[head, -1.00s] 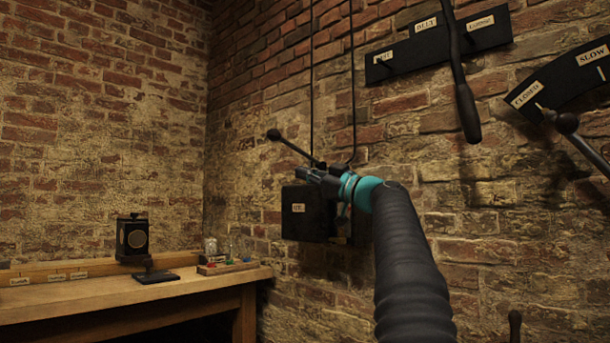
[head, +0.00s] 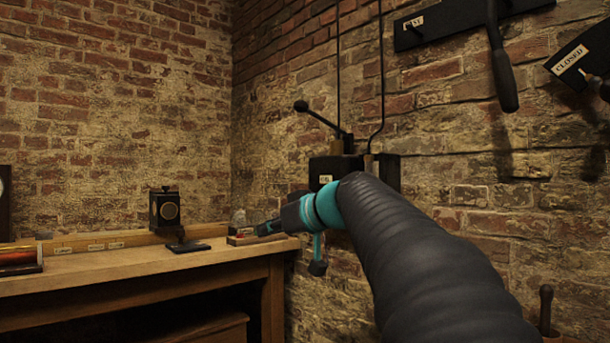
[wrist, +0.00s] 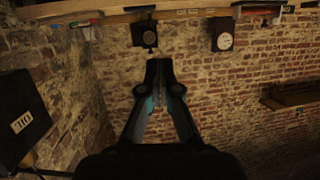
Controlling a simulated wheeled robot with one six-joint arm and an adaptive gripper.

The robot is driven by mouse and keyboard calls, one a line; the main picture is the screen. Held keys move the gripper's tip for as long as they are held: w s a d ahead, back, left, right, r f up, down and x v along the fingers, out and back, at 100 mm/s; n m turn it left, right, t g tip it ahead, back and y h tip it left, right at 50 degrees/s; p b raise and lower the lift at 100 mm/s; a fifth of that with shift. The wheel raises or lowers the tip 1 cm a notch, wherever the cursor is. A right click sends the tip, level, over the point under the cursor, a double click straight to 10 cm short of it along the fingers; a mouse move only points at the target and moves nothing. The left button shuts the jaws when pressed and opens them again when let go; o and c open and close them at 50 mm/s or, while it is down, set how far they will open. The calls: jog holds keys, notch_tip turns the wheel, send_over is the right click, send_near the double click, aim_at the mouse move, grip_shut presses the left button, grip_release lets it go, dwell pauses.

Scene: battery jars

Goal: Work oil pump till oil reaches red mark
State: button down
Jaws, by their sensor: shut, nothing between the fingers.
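The oil pump is a black box (head: 385,170) on the brick wall. A lever (head: 322,119) with a ball knob (head: 300,106) slants up to the left from its top. My arm covers part of the box. In the wrist view, upside down, the box (wrist: 22,125) shows at the left with an "OIL" label. My gripper (head: 262,230) is below and left of the box, apart from the lever, near the bench's right end. Its fingers are together and empty, as the wrist view shows (wrist: 158,64). I see no red mark or oil level.
A wooden bench (head: 150,268) stands at the left, with a black boxed instrument (head: 165,210) and a small rack (head: 240,238) on it. Pipes (head: 338,70) run up the wall above the box. A large black lever (head: 500,60) hangs at the upper right.

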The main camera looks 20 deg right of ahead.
jog(key=s+a+f+m+g+h, duration=0.15)
jog(key=s+a+f, duration=0.25)
jog(key=s+f, duration=0.4)
jog(key=s+a+f+m+g+h, duration=0.1)
jog(key=s+a+f+g, duration=0.25)
jog(key=s+f, duration=0.5)
jog(key=s+f+m+g+h, duration=0.1)
jog(key=s+f, duration=0.5)
jog(key=f, duration=0.3)
jog(key=s+f+g+h, duration=0.1)
jog(key=s+f+h, duration=0.1)
jog(key=s+f, duration=0.5)
notch_tip(320, 180, down, 3)
jog(key=shift+s+d+m, duration=0.15)
jog(key=shift+d+m, duration=0.15)
jog(key=shift+m, duration=0.05)
jog(key=shift+d, duration=0.1)
